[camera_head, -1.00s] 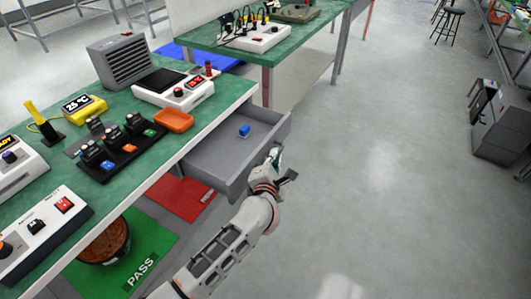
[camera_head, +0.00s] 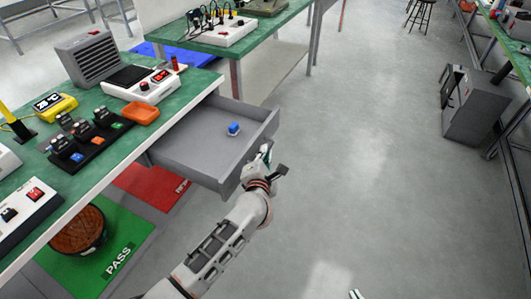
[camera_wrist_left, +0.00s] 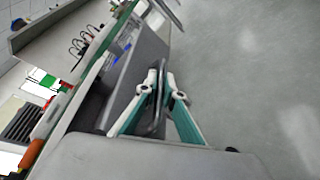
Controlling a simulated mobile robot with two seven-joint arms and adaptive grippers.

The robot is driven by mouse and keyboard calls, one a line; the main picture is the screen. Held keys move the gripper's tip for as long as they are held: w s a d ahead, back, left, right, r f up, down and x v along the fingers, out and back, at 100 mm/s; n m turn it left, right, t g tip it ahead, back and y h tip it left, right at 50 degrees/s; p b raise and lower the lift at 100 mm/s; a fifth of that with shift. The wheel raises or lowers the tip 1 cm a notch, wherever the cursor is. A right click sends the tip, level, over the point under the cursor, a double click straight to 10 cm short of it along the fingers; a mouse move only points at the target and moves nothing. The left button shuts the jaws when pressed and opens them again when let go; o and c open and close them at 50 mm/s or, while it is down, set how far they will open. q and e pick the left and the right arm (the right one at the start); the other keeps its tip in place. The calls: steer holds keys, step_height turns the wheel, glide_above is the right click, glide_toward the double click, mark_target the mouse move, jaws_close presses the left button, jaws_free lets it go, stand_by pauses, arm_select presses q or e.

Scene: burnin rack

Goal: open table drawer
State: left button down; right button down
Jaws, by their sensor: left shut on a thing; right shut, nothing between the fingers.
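The grey table drawer (camera_head: 190,150) is pulled well out from under the green-topped table (camera_head: 190,100). A small blue block (camera_head: 234,128) lies inside it towards the front. My left gripper (camera_head: 262,158) is at the outer face of the drawer front, shut on its handle. In the left wrist view the fingers of my left gripper (camera_wrist_left: 156,90) close around a dark handle beside the drawer front (camera_wrist_left: 130,85). Only the tip of my right gripper (camera_head: 356,294) shows, at the bottom edge, shut and away from the drawer.
The tabletop holds a grey vented box (camera_head: 95,57), a white device (camera_head: 147,86), an orange tray (camera_head: 141,112) and a black rack (camera_head: 92,140). Red (camera_head: 150,184) and green (camera_head: 95,250) mats lie below. Floor right of the drawer is clear, up to a grey cabinet (camera_head: 475,110).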

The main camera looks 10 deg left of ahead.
arm_select(q)
steer(key=shift+f, duration=0.1)
steer(key=c, duration=2.4)
jaws_free()
steer(key=shift+c, duration=0.2)
steer(key=v, duration=1.2)
